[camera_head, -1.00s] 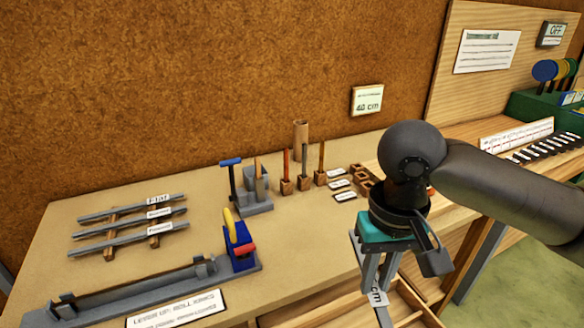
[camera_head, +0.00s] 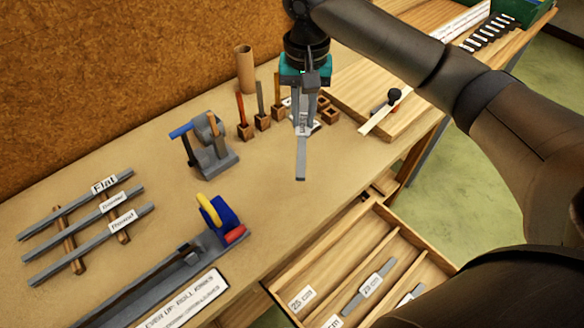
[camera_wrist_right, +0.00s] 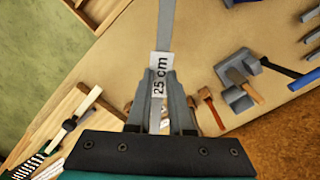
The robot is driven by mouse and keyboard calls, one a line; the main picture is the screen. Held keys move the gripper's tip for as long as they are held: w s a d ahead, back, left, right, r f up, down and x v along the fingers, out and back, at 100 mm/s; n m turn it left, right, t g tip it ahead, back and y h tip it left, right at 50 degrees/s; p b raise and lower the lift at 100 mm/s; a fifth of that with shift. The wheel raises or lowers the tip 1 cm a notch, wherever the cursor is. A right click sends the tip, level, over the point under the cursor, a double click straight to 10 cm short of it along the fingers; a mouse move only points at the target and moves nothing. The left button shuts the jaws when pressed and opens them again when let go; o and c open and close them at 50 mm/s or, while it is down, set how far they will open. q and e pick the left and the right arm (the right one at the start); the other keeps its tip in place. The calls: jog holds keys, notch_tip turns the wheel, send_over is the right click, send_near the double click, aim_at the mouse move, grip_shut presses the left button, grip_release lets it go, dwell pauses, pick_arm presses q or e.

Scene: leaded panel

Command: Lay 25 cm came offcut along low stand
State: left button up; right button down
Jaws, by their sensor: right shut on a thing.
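The 25 cm came offcut (camera_head: 301,165) is a thin grey strip hanging below my right gripper (camera_head: 303,118). In the right wrist view its white "25 cm" label (camera_wrist_right: 160,76) shows between the fingers of the right gripper (camera_wrist_right: 161,90), which are shut on the strip. The strip is over the bench, right of the grey block with the blue handle. A low stand of two wooden bars (camera_head: 70,252) is at the left, with three grey strips lying across it, one labelled "Flat" (camera_head: 103,185). My left gripper is out of view.
A lever tool with yellow and red handles (camera_head: 220,215) stands on a long grey channel (camera_head: 130,295) at the front. Small upright sticks in blocks (camera_head: 262,122) and a cardboard tube (camera_head: 245,70) stand behind. An open drawer (camera_head: 345,255) with labelled strips is below the bench.

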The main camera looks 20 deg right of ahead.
notch_tip(320, 180, down, 7)
jog(key=b, duration=0.3)
send_over(301, 184)
notch_tip(301, 184, down, 7)
jog(key=shift+f, duration=1)
notch_tip(301, 184, down, 4)
jog(key=shift+r+b, duration=0.2)
jog(key=shift+b, duration=0.2)
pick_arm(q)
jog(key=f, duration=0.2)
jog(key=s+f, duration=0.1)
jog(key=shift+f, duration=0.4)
pick_arm(e)
jog(key=c, duration=1.2)
grip_release()
jog(key=shift+f, duration=0.1)
jog(key=shift+c, duration=0.2)
jog(key=o, duration=0.4)
